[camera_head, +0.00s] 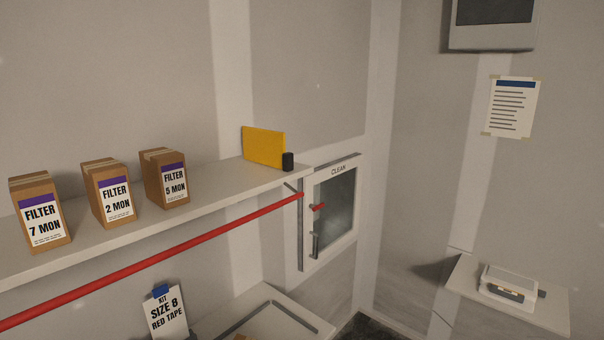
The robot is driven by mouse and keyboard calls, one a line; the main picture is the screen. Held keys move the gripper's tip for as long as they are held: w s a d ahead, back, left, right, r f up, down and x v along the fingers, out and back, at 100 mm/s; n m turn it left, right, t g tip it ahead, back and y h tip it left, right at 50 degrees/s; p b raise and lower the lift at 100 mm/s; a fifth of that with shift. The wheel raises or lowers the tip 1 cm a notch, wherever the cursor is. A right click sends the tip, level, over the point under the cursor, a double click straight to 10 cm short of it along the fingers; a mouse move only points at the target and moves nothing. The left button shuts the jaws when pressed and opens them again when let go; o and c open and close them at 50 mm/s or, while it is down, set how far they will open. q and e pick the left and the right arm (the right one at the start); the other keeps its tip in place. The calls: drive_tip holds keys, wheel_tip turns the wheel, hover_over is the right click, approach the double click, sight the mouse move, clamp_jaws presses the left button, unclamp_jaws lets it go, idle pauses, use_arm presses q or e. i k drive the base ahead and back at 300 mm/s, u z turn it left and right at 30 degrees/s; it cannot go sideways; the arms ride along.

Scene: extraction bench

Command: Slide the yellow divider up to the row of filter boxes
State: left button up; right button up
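The yellow divider (263,147) stands upright near the right end of the white shelf (225,184). A small black block (288,161) is at its right front edge. The row of filter boxes stands on the same shelf to the left: FILTER 7 MON (40,214), FILTER 2 MON (109,193) and FILTER 5 MON (165,178). They are brown cartons with purple and white labels, with gaps between them. A stretch of bare shelf separates the FILTER 5 MON box from the divider. Neither of my grippers shows in the head view.
A red bar (170,257) runs along below the shelf front. A hatch marked CLEAN (335,215) is right of the shelf end. Below are a KIT SIZE 8 RED TAPE sign (166,313) and a white surface (285,307). A small right shelf (540,313) holds a white case (508,285).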

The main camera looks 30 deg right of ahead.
sight(264, 146)
drive_tip(key=z, duration=1.05)
drive_tip(key=i, duration=1.05)
drive_tip(key=u, duration=0.6)
